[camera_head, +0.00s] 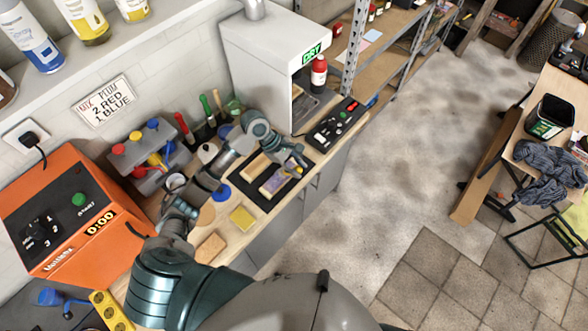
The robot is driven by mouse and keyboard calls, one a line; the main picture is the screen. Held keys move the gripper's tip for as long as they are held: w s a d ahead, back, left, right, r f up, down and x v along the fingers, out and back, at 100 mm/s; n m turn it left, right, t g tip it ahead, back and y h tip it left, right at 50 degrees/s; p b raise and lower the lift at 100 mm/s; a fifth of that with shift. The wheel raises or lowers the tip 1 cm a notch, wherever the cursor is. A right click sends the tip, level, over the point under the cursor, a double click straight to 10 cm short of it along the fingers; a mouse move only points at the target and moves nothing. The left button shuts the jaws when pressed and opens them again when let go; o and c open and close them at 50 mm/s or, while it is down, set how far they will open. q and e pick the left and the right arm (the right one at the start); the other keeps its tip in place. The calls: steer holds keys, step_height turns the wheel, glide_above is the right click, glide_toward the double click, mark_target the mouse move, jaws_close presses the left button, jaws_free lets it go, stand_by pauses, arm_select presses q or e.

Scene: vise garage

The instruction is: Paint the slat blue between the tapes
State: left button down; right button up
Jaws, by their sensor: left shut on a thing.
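My left gripper (294,164) reaches over a black mat (241,183) on the wooden bench. It is shut on a small tool, mostly hidden by the fingers; I cannot tell whether its tip touches anything. Under and just left of the gripper lies a wooden slat (272,186) with a dull purple-grey middle part; the tapes are too small to tell clearly. A plain wooden block (254,167) lies beside it on the mat. My right gripper is not in view.
A grey machine with a green "DRY" display (310,54) stands behind the mat, with a red bottle (318,72) beside it. An orange machine (75,215) is at the left. A yellow sponge (243,218) lies at the bench's front. The floor is open to the right.

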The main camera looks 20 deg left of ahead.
arm_select(q)
steer(key=shift+w+d, duration=1.85)
steer(key=shift+w, duration=2.55)
steer(key=s+a, duration=0.3)
steer(key=s, duration=0.5)
steer(key=s+a+r, duration=0.1)
steer(key=s+a, duration=0.2)
steer(key=s, duration=0.4)
steer(key=shift+s+a, duration=0.3)
steer(key=shift+s, duration=0.1)
steer(key=shift+w, duration=0.1)
step_height(320, 180, up, 6)
steer(key=shift+r, duration=0.1)
